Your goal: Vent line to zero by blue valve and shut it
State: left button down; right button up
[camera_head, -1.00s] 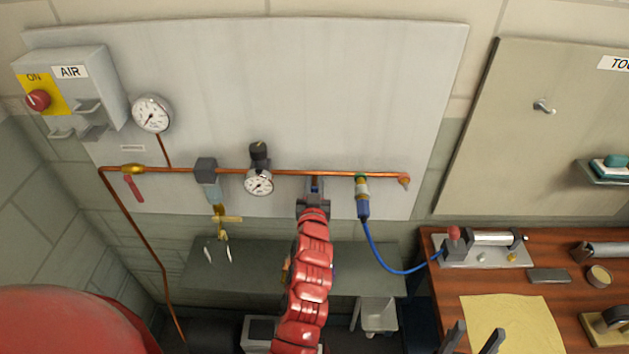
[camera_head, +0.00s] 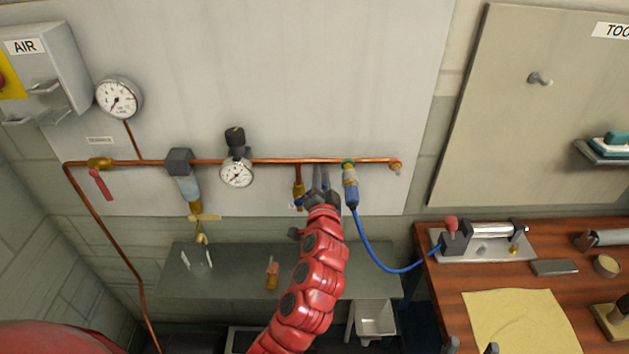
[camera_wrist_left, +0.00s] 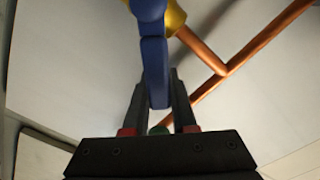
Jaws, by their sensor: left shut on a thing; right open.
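The blue valve (camera_head: 298,188) is a brass drop with some blue under the copper pipe. My left gripper (camera_head: 322,178) is just right of its body, below the pipe. In the left wrist view, the blue lever (camera_wrist_left: 155,65) runs from the brass body (camera_wrist_left: 175,16) down between the fingers of my left gripper (camera_wrist_left: 159,108), which is shut on it. In the head view most of the lever is hidden. The regulator gauge (camera_head: 237,173) and larger wall gauge (camera_head: 119,98) have needles too small to read surely. My right gripper (camera_head: 472,349) is open, only its fingertips showing.
A blue hose coupling (camera_head: 351,190) hangs close right of my left gripper, its hose (camera_head: 385,266) running to a clamp fixture on the wooden bench (camera_head: 400,237). A red-handled valve (camera_head: 100,184) and a filter (camera_head: 184,180) are on the pipe's left. A grey shelf (camera_head: 225,270) lies below.

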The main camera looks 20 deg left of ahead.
pick_arm(q)
jog(key=shift+w+d+f+m+b, duration=0.1)
jog(key=shift+d+f+m+b, duration=0.35)
jog(key=shift+f+m, duration=0.75)
jog(key=shift+w+d+f+m+b, duration=0.1)
jog(key=shift+d+f+m+b, duration=0.35)
jog(key=shift+m, duration=1.3)
jog(key=shift+w+d+f+m+b, duration=0.15)
jog(key=shift+f+m+b, duration=0.4)
jog(key=shift+f+m, duration=0.75)
jog(key=shift+r+m, duration=0.15)
jog(key=shift+m, duration=0.1)
jog(key=c, duration=0.7)
grip_release()
